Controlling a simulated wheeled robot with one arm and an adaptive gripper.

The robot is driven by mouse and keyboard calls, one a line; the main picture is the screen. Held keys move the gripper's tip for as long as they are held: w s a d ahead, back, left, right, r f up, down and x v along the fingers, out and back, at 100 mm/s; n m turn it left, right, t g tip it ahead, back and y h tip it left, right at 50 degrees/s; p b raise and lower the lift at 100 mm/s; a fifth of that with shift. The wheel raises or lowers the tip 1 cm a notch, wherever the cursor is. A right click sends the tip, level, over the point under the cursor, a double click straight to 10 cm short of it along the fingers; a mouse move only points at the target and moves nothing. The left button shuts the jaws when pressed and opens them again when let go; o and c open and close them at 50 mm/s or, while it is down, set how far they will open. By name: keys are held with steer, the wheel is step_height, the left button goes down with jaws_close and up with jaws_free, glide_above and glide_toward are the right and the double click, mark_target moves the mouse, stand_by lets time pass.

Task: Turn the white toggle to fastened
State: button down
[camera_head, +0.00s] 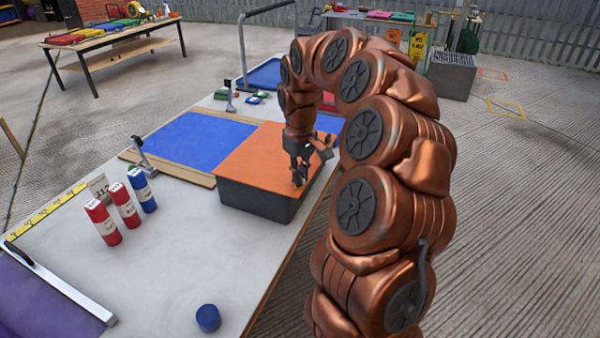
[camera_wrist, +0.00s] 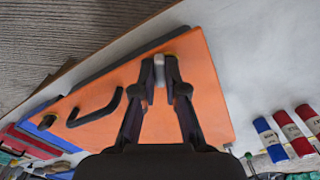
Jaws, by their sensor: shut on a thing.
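The white toggle (camera_wrist: 159,72) shows in the wrist view as a small pale piece between my fingertips, on the orange top (camera_wrist: 205,85) of a box. My gripper (camera_wrist: 160,62) is shut on it. In the head view my gripper (camera_head: 299,178) reaches down to the right part of the orange top (camera_head: 255,155) of the dark grey box (camera_head: 250,203), and the toggle is hidden there. A bent black handle (camera_wrist: 97,112) stands on the same orange top in the wrist view. Whether the toggle lies at fastened cannot be told.
Red and blue bottles (camera_head: 125,205) stand left of the box, also seen in the wrist view (camera_wrist: 290,133). A blue cap (camera_head: 208,318) lies near the table's front. A blue panel (camera_head: 195,138) lies behind the box. Bare table (camera_head: 170,265) is free in front.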

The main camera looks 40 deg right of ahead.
steer(key=n+p, duration=0.1)
steer(key=n, duration=0.4)
steer(key=shift+w+r, duration=0.1)
stand_by(0.5)
steer(key=c, duration=1.2)
jaws_free()
steer(key=shift+r, duration=5.9)
